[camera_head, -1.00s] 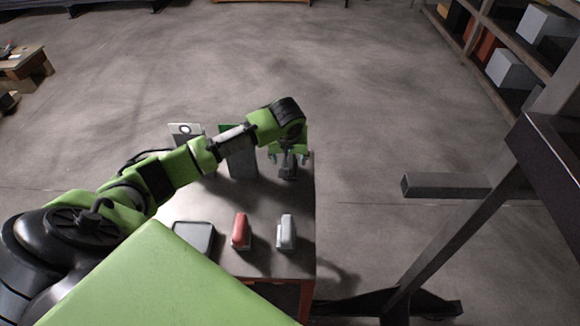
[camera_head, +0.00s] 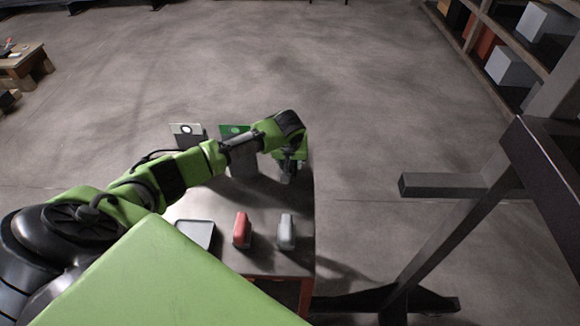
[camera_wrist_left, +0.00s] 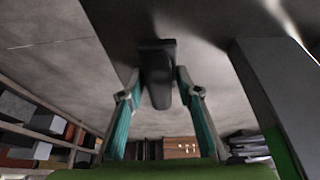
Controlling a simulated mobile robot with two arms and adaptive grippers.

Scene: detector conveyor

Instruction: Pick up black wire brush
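The black wire brush (camera_wrist_left: 159,78) shows in the left wrist view between the two fingers of my left gripper (camera_wrist_left: 158,72). The fingertips are close on either side of it, with a narrow gap seeming to remain. In the head view, the brush (camera_head: 287,176) is a small dark shape at the table's right edge, partly hidden by my left gripper (camera_head: 289,162) above it. Whether the brush touches the table is hard to see. My right gripper is not in view.
The table (camera_head: 270,205) also holds a red-handled object (camera_head: 242,231), a grey one (camera_head: 286,232) and a shallow grey tray (camera_head: 195,235). Upright panels (camera_head: 187,133) stand behind my left arm. A dark metal frame (camera_head: 440,186) is at right, beyond open floor.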

